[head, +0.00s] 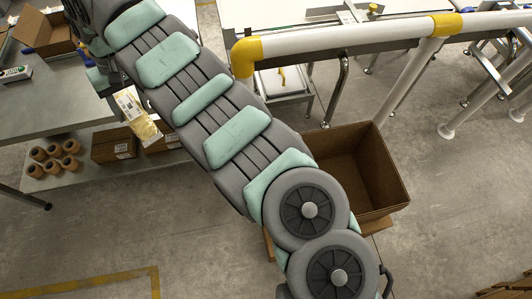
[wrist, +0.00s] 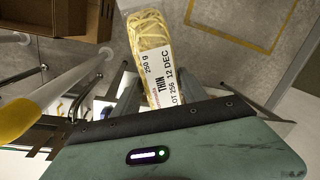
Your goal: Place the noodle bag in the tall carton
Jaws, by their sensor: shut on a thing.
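The noodle bag (head: 146,126) is a clear pack of yellow noodles with a white label. It also shows in the wrist view (wrist: 150,35), with its label at the jaws. My gripper (wrist: 150,88) is shut on the labelled end of the bag, and the noodle end sticks out beyond the fingers. In the head view my gripper (head: 112,88) is at the upper left, partly hidden by my arm. The tall carton (head: 384,165) is brown, open-topped and looks empty.
A grey bench (head: 50,110) at the left has an open box (head: 45,35) on it. Its lower shelf holds several brown rolls (head: 55,160) and small cartons (head: 113,145). A white rail with yellow joints (head: 340,38) runs behind the tall carton. The floor at the bottom left is clear.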

